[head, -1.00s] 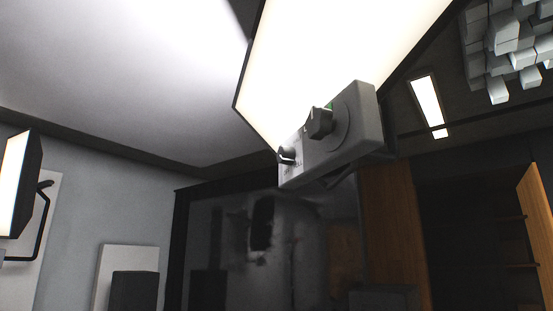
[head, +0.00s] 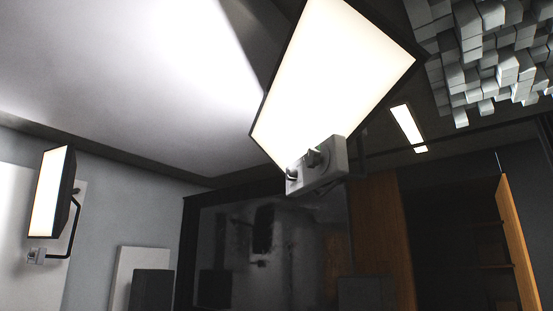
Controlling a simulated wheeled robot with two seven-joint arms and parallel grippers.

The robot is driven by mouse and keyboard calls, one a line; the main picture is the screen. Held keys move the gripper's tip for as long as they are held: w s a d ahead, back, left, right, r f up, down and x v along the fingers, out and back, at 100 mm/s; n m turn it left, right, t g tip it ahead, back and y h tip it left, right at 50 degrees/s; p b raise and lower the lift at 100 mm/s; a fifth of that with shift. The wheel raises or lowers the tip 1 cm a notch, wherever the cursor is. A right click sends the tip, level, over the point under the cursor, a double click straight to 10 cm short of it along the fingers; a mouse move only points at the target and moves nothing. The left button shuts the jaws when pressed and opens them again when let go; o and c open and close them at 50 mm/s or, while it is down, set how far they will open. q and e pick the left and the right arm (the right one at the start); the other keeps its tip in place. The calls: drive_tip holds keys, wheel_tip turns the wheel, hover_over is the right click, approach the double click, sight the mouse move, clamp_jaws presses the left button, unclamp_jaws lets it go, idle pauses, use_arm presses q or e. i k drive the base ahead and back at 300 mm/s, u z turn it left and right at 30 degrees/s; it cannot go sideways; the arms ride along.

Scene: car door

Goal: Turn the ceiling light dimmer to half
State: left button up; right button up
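The ceiling light (head: 338,75) is a bright white rectangular panel with a dark frame, hanging tilted at the upper middle of the head view. A grey control box (head: 325,178) sits at its lower edge. The dimmer's setting is too small to read. Neither of my grippers shows in the head view.
Another lit panel (head: 47,195) is mounted on a bent arm at the left wall. A dark glossy window (head: 270,255) lies below the light. A wooden panel (head: 383,235) and open shelves are at the right. Grey blocks (head: 490,60) cover the upper right ceiling.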

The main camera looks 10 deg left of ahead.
sight(291, 175)
drive_tip(key=u, duration=1)
drive_tip(key=i, duration=1.1)
drive_tip(key=z, duration=0.35)
